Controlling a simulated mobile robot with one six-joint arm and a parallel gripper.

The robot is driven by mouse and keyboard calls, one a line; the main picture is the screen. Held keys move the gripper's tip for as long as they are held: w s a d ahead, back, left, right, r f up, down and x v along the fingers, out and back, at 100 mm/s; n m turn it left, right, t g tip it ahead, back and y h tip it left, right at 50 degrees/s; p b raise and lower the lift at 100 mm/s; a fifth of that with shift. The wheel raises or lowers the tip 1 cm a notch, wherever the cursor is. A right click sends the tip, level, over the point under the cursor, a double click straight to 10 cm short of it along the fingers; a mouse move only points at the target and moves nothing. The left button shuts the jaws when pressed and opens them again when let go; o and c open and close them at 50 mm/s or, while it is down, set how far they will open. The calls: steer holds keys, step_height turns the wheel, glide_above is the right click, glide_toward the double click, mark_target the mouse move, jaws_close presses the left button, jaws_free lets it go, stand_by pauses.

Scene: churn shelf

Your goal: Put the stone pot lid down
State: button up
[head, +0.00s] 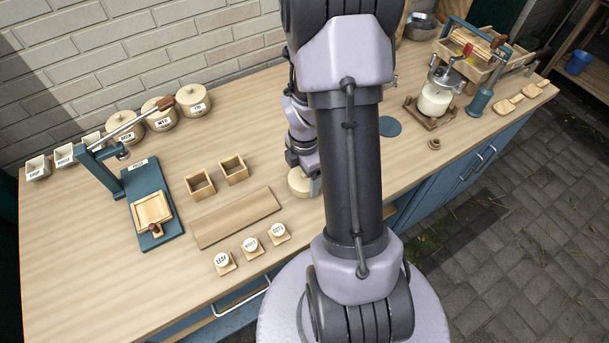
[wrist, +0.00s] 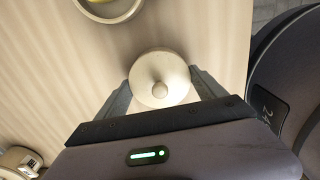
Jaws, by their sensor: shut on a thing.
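The pale stone lid (wrist: 160,92) is round with a small knob at its middle. In the wrist view it sits between the two fingers of my gripper (wrist: 161,98), which is shut on it at its sides. In the head view a cream round piece (head: 299,183) shows at my gripper's end, low over or on the worktop, partly hidden by my arm. I cannot tell whether it touches the wood. A round, pale-rimmed thing (wrist: 108,14), cut off by the top edge of the wrist view, lies apart from the lid.
Lidded pots (head: 193,101) stand behind. A jar mill (head: 436,100) and blue disc (head: 391,126) are to the right.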

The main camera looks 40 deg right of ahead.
steer(key=shift+f, duration=0.2)
steer(key=o, duration=1.3)
steer(key=shift+o, duration=0.2)
steer(key=shift+r, duration=0.15)
